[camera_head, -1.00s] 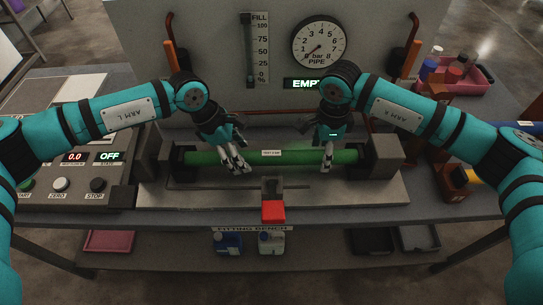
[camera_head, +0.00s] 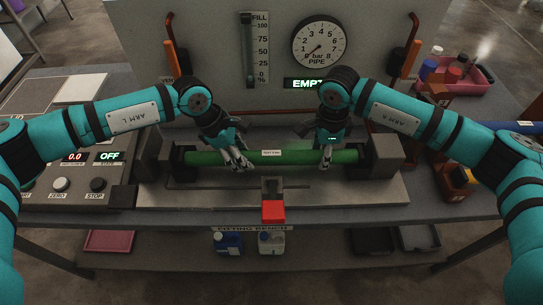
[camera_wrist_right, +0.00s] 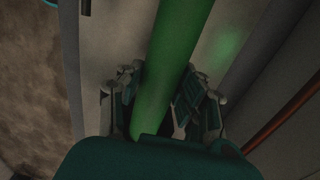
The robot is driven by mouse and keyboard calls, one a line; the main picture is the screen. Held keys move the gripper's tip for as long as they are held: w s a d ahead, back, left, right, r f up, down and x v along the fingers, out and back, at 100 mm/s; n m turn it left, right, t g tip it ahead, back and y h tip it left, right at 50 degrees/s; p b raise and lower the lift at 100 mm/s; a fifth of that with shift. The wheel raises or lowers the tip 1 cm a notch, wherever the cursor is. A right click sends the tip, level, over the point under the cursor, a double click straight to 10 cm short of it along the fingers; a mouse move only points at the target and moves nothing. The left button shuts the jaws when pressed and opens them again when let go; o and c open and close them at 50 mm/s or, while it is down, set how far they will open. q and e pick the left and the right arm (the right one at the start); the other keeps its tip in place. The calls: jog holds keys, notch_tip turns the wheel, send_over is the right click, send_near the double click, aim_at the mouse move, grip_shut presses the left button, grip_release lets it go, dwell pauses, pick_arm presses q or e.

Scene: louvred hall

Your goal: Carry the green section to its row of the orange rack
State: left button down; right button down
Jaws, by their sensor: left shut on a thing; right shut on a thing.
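The green section (camera_head: 290,158) is a long green pipe with a white label. It lies level along the fitting bench between two dark end blocks, and its ends meet them. My left gripper (camera_head: 241,162) is shut on it left of the label. My right gripper (camera_head: 325,160) is shut on it near its right end. In the right wrist view the green section (camera_wrist_right: 173,55) runs between the fingers of my right gripper (camera_wrist_right: 160,105). An orange-brown rack (camera_head: 457,184) stands at the right, partly hidden behind my right arm.
A red button (camera_head: 273,211) is at the bench's front middle. A control panel (camera_head: 75,172) is at left. A back panel (camera_head: 210,40) with a gauge and an EMPTY display stands behind. A pink tray (camera_head: 470,83) with bottles is at back right.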

pick_arm(q)
jog(key=shift+w+r, duration=0.1)
jog(key=shift+r, duration=0.05)
pick_arm(e)
jog(key=shift+r, duration=0.15)
